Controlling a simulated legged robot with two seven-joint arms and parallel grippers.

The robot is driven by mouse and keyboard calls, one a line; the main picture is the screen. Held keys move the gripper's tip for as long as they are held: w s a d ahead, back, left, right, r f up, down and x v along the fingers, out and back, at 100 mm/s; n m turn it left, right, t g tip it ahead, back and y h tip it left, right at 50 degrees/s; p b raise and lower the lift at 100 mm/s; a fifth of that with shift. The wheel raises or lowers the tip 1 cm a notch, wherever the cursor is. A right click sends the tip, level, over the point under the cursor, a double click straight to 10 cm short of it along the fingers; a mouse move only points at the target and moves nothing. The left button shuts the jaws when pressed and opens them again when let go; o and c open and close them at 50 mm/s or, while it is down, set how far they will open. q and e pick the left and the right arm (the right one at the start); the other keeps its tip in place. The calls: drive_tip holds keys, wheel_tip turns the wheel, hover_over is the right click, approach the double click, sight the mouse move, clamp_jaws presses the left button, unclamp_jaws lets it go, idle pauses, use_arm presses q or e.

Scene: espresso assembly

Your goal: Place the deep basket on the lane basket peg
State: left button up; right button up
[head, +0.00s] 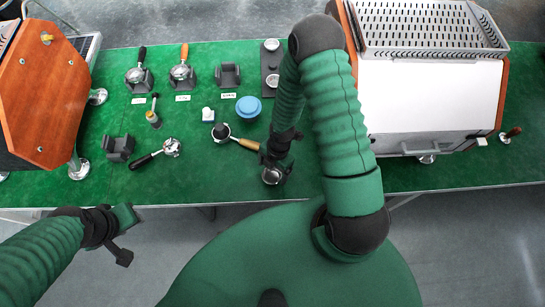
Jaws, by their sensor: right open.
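I cannot tell which part is the lane basket peg. My left gripper (126,237) is open and empty, off the table's front edge.
A portafilter with a wooden handle (243,143) lies just left of my right gripper. A blue round piece (248,106), a white jar (208,114) and portafilters on stands (139,76) are farther left. The espresso machine (430,100) stands right, the wooden-sided grinder (45,95) left.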

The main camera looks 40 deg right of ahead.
wheel_tip(320, 180, up, 26)
drive_tip(key=a+m+t+h+p, duration=0.1)
drive_tip(key=m+t, duration=0.2)
drive_tip(key=m, duration=1.7)
drive_tip(key=shift+w+a+r+m+h+p, duration=0.2)
drive_tip(key=shift+w+r+m+h+p, duration=0.1)
drive_tip(key=shift+h+p, duration=0.1)
drive_tip(key=shift+s, duration=0.1)
drive_tip(key=shift+a, duration=0.35)
